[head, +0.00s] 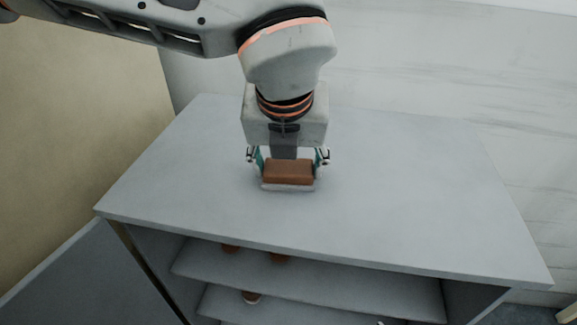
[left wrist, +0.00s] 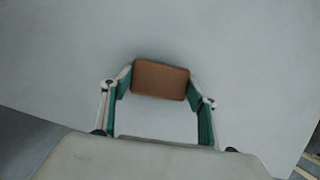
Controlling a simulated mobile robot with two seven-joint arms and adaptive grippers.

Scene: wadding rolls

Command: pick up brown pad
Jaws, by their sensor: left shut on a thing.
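The brown pad (head: 289,170) is a small rectangular block with a brown top and a pale grey lower edge. It is at the middle of the grey cabinet top (head: 400,205) in the head view. My left gripper (head: 288,168) points down over it, with a finger at each of its short ends. In the left wrist view the brown pad (left wrist: 161,80) sits between the two green-lined fingertips of my left gripper (left wrist: 160,88), which are shut on it. I cannot tell whether the pad touches the cabinet top. My right gripper is not in view.
Under the top are open shelves (head: 300,275) with several brown items, partly hidden, such as one on the lower shelf (head: 251,297). A grey door panel (head: 85,280) stands at the lower left. The cabinet top around the pad is clear. A pale wall (head: 430,60) is behind.

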